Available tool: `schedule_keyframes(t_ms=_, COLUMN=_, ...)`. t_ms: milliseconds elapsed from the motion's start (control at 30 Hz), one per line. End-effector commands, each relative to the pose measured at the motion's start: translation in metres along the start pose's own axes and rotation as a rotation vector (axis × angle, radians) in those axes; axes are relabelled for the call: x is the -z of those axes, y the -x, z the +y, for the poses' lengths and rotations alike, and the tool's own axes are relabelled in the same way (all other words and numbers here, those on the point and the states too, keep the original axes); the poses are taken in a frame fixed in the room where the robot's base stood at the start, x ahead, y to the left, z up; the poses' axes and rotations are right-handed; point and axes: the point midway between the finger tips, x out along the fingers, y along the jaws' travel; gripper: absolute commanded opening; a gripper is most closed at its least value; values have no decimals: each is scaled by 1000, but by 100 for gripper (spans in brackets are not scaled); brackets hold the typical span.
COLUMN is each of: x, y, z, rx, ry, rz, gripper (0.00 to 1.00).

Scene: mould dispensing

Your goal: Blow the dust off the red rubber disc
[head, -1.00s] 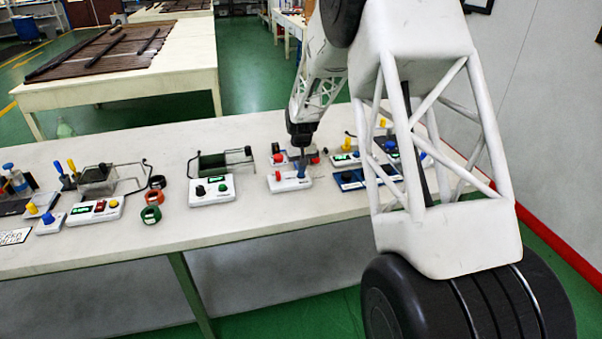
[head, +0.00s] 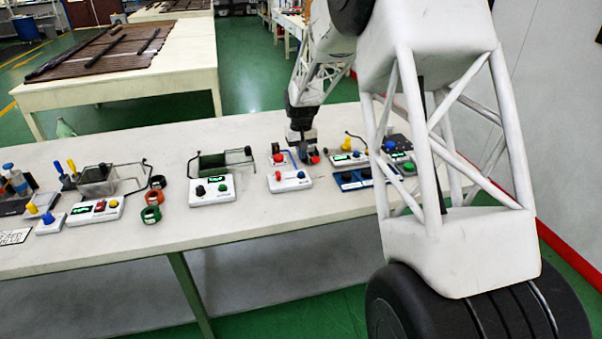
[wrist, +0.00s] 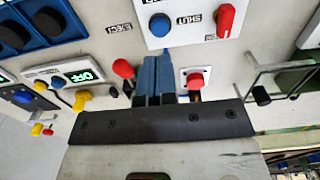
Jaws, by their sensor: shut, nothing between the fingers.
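I cannot pick out a red rubber disc for sure. In the head view, a red-rimmed ring (head: 153,197) with a dark centre lies on the bench, between a dark ring (head: 157,182) and a green ring (head: 151,214). In the wrist view my gripper's blue-grey fingers (wrist: 160,65) are together and empty. They are between a red knob (wrist: 123,68) and a red button (wrist: 195,78) on a small white box.
A white box with a green display (head: 212,190) and a wire-framed dark green unit (head: 222,162) stand left of my gripper. A blue tray (head: 352,181) is on its right. The bench (head: 110,236) is clear along its front.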

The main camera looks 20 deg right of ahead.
Motion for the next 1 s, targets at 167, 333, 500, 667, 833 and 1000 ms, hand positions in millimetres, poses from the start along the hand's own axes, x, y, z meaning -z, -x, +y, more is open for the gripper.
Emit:
schedule_keyframes(t_ms=167, x=0, y=10, z=0, rx=0, ry=0, rz=1, gripper=0)
schedule_keyframes(t_ms=333, x=0, y=20, z=0, rx=0, ry=0, rz=1, gripper=0)
schedule_keyframes(t_ms=500, x=0, y=29, z=0, rx=0, ry=0, rz=0, gripper=0)
schedule_keyframes(t_ms=667, x=0, y=38, z=0, rx=0, ry=0, rz=1, gripper=0)
schedule_keyframes(t_ms=833, x=0, y=47, z=0, rx=0, ry=0, rz=0, gripper=0)
schedule_keyframes(t_ms=1000, x=0, y=50, z=0, rx=0, ry=0, rz=0, gripper=0)
